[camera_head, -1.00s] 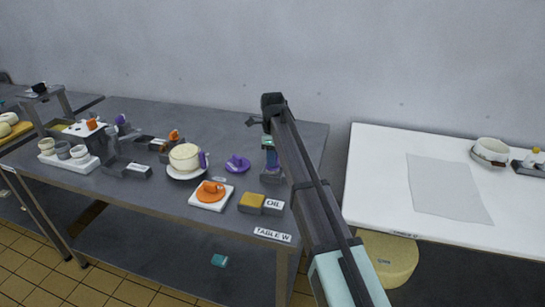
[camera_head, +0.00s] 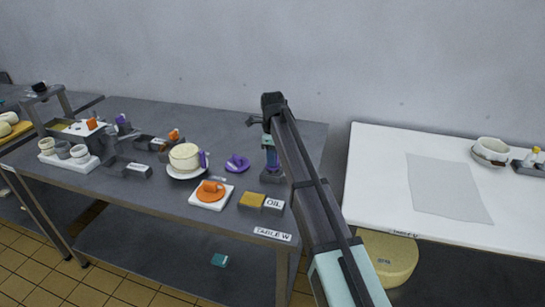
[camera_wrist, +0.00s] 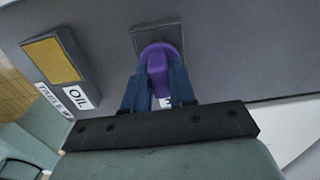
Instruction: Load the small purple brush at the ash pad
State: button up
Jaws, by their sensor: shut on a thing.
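My gripper (camera_wrist: 158,92) is shut on a small purple brush (camera_wrist: 158,62), with its blue fingers on either side of the handle. The brush's rounded purple head shows beyond the fingertips. It is over a dark grey pad (camera_wrist: 157,34), which I take for the ash pad; a white label beneath is mostly hidden by the fingers. Whether the brush touches the pad cannot be told. In the head view the gripper (camera_head: 270,157) points down over this pad (camera_head: 271,178) near the table's right end. Another purple piece (camera_head: 237,163) lies on the table to the left.
A yellow pad (camera_head: 253,200) with an OIL label stands in front. An orange tool (camera_head: 210,191) on a white tile and a cream pot (camera_head: 184,156) on a plate lie to the left. A white table (camera_head: 385,180) stands right, past a gap.

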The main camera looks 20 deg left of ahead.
jog(key=shift+r, duration=3.45)
